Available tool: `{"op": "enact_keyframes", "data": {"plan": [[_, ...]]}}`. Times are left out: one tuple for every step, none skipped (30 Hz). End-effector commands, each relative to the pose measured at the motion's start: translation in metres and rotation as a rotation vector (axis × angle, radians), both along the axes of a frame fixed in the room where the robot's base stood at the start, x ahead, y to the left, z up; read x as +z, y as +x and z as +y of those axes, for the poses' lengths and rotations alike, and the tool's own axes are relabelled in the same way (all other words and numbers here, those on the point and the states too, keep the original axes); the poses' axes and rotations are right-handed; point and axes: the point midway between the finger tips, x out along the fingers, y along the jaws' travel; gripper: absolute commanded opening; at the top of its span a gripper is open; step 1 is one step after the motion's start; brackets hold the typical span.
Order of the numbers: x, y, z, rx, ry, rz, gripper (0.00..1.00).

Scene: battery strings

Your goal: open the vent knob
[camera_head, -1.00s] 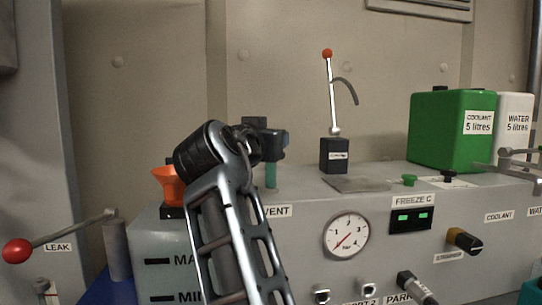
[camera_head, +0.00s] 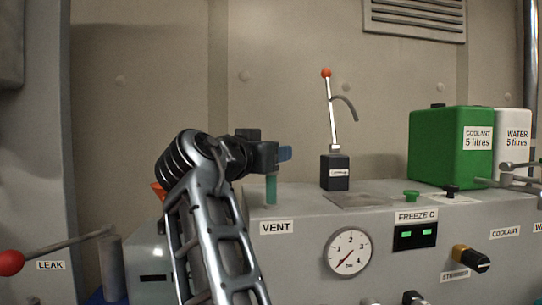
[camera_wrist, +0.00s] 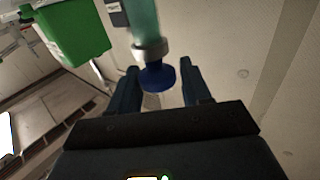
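The vent is a teal upright pipe (camera_head: 271,190) behind the VENT label (camera_head: 276,227) on the grey cabinet. In the wrist view the teal pipe (camera_wrist: 143,18) ends in a metal collar and a round blue knob (camera_wrist: 158,76). My gripper (camera_wrist: 161,72) is open, with one dark blue finger on each side of the knob and a visible gap at both sides. In the head view my gripper (camera_head: 284,153) is at the top of the pipe and hides the knob.
A black box with a red-tipped lever (camera_head: 332,120) stands to the right on the cabinet top. A green coolant can (camera_head: 440,148) and a white water can (camera_head: 514,150) are further right. A red-ended LEAK lever (camera_head: 40,250) is at the left. An orange funnel (camera_head: 158,192) is mostly hidden by my arm.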

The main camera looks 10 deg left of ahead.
Motion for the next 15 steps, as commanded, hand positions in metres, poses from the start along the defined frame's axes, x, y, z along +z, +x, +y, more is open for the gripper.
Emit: {"op": "enact_keyframes", "data": {"plan": [[0.001,0.0,0.0,-0.001,0.001,0.0,0.53],[0.0,0.0,0.0,-0.001,0.001,0.0,0.56],[0.0,0.0,0.0,-0.001,0.0,0.001,0.58],[0.0,0.0,0.0,-0.001,0.001,0.002,0.58],[-0.001,0.0,0.0,-0.001,0.001,0.002,0.58],[-0.001,0.0,0.0,-0.001,0.0,0.003,0.58],[-0.001,0.0,0.0,-0.002,0.0,0.003,0.58],[-0.001,0.0,0.0,-0.002,0.0,0.003,0.58],[-0.002,0.0,0.0,-0.002,0.001,0.004,0.58],[-0.002,-0.001,0.0,-0.002,0.001,0.004,0.58],[-0.002,-0.002,0.0,-0.001,0.001,0.004,0.58],[-0.003,-0.004,0.002,-0.001,0.001,0.004,0.58],[-0.003,-0.007,0.003,-0.001,0.001,0.003,0.58],[-0.003,-0.01,0.004,0.0,0.001,0.003,0.58],[-0.004,-0.015,0.007,0.001,0.001,0.002,0.58]]}}
